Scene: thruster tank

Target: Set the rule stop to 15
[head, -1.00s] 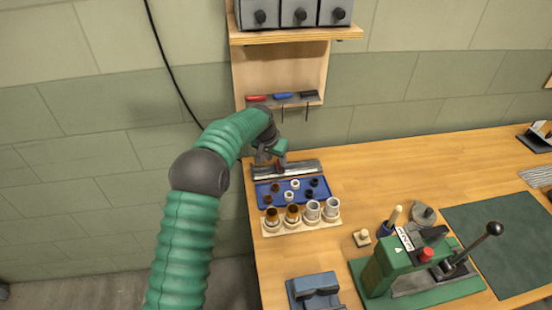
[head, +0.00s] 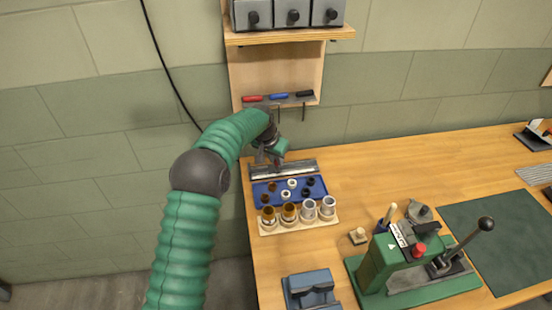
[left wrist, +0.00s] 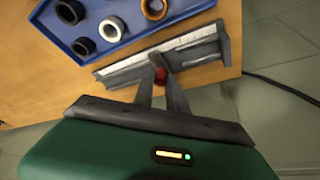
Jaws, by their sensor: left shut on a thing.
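The rule (head: 300,168) is a grey metal channel with a white scale strip, lying along the back left of the bench. It also shows in the left wrist view (left wrist: 204,37), where the scale numbers are too small to read. The red stop (left wrist: 160,76) sits on the rule, between the fingertips of my left gripper (left wrist: 159,84). My left gripper (head: 273,163) is shut on this stop, near the left part of the rule in the head view. The stop is mostly hidden by the fingers. My right gripper is not in view.
A blue tray (head: 262,201) with several rings lies just in front of the rule. A wooden rack (head: 300,227) with several cups stands in front of that. A green press (head: 385,262) stands at the right. A shelf (head: 290,38) hangs above.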

